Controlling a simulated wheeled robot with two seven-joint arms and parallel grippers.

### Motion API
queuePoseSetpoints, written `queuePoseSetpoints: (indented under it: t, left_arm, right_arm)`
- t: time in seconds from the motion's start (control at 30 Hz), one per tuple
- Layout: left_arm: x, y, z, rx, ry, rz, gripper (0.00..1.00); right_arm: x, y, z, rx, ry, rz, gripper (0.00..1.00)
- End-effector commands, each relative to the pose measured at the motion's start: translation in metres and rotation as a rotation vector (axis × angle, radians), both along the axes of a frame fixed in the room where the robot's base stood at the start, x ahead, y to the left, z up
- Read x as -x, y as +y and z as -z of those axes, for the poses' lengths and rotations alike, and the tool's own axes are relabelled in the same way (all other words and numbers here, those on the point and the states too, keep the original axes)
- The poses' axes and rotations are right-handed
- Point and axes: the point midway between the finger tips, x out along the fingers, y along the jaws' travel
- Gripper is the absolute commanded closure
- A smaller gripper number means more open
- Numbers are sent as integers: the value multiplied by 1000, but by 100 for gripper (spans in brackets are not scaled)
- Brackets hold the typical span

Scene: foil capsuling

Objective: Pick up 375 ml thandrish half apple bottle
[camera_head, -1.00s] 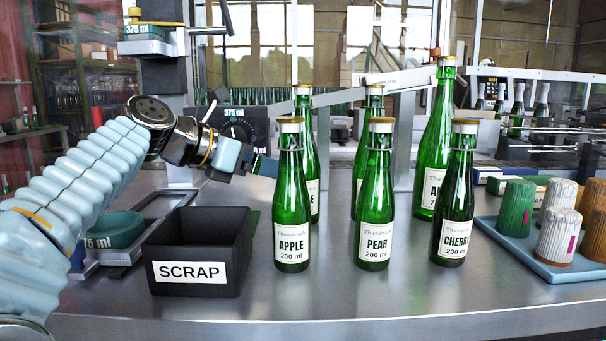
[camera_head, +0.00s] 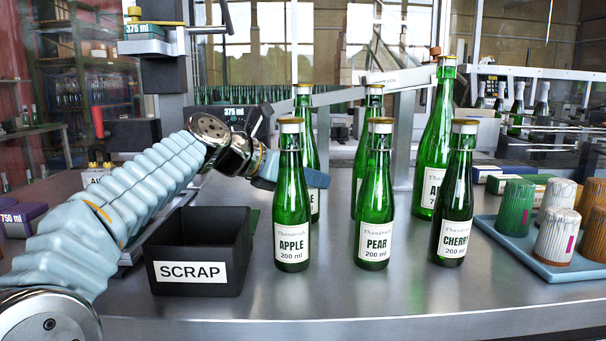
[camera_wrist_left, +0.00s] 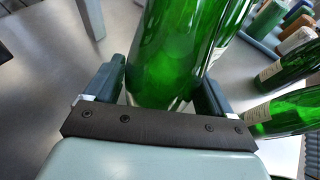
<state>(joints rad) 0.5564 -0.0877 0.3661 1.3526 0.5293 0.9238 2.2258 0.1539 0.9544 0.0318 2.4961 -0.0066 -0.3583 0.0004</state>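A green bottle with a gold cap (camera_head: 304,89) stands behind the 200 ml APPLE bottle (camera_head: 291,200), which hides most of its label. My left gripper (camera_wrist_left: 162,85) reaches in from the left around this rear bottle. In the left wrist view the green bottle (camera_wrist_left: 165,60) stands between the two fingers, which are spread wide at its sides. I cannot tell whether either finger touches the glass. In the head view one dark finger (camera_head: 317,179) shows to the right of the front bottle's neck. My right gripper is not in view.
A black SCRAP bin (camera_head: 197,252) stands front left, below my left forearm. PEAR (camera_head: 375,200) and CHERRY (camera_head: 454,200) 200 ml bottles stand to the right, with taller bottles behind. A blue tray (camera_head: 500,232) of capsule stacks is at far right. The front counter strip is clear.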

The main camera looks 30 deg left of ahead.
Motion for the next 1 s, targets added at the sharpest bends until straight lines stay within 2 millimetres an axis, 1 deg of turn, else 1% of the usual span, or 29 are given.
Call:
queuePoseSetpoints:
  t: [0.03, 0.07, 0.4, 0.5, 0.8, 0.9, 1.0]
  left_arm:
    - [0, 0, 0, 0, 0, 0, 24]
    - [0, 0, 0, 0, 0, 0, 29]
    - [0, 0, 0, 0, 0, 0, 81]
    - [1, 0, -2, -1, -5, -1, 94]
    - [0, 0, -5, 0, -5, 0, 94]
    - [0, 0, -12, -1, -7, 1, 94]
    - [0, 0, -25, -1, -9, 1, 94]
  right_arm:
    - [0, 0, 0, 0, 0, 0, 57]
    - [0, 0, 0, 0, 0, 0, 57]
    - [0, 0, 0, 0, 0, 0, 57]
    - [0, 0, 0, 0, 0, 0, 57]
    - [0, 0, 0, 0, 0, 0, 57]
    - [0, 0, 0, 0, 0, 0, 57]
    - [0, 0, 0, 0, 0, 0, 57]
